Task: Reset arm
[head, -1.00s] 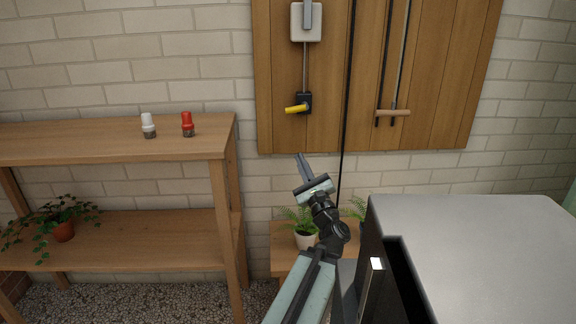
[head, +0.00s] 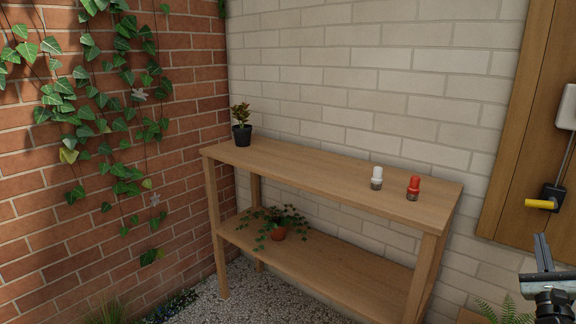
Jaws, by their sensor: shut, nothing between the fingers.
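My gripper (head: 543,254) is at the right edge of the head view, pointing up, with its narrow fingers together and nothing between them. It is in front of the wall, right of the wooden shelf (head: 330,175) and below the yellow-handled switch (head: 542,204). Part of the wrist is visible below the fingers. The rest of my arm is cut off by the frame.
A white-capped shaker (head: 376,178) and a red-capped one (head: 413,188) stand on the shelf top, with a dark potted plant (head: 242,125) at its far left. A trailing plant (head: 277,228) sits on the lower shelf. Gravel (head: 230,300) covers the floor. Ivy climbs the brick wall (head: 200,70).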

